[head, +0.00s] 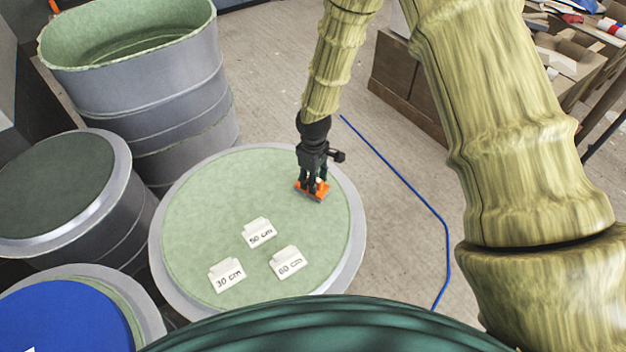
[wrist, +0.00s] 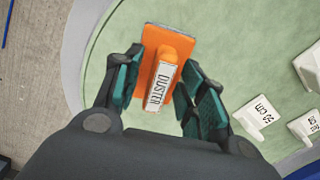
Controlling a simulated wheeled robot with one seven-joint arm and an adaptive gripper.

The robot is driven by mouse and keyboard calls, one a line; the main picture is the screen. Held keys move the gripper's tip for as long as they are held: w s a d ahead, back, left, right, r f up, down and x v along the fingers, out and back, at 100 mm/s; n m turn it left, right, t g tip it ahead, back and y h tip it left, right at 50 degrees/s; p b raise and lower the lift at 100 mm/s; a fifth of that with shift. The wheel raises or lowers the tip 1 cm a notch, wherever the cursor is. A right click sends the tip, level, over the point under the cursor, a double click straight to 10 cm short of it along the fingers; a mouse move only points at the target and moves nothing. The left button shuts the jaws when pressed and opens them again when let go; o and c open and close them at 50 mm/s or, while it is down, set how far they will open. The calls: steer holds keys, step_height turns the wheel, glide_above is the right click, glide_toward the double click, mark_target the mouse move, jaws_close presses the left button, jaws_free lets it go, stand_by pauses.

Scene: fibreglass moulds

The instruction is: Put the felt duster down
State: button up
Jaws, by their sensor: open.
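The felt duster (head: 314,190) is a small orange block near the right part of the round green-topped drum (head: 200,195). In the wrist view the duster (wrist: 158,44) shows an orange back and a raised grip with a white label reading "DUSTER". It appears to lie flat on the green top, near its rim. My gripper (head: 313,184) points down over the duster. In the wrist view its two fingers (wrist: 163,95) stand open on either side of the duster's grip, with a gap visible on the right side. The duster's underside is hidden.
Three white cards, marked 50 cm (head: 260,233), 60 cm (head: 287,262) and 30 cm (head: 227,275), sit on the same top. Other drums stand to the left, one tall and open (head: 130,70). A blue line (head: 400,185) runs along the floor at right.

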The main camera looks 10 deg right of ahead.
step_height(320, 180, up, 12)
steer(key=b, duration=0.2)
steer(key=shift+f+b, duration=0.2)
steer(key=shift+b, duration=0.2)
stand_by(0.5)
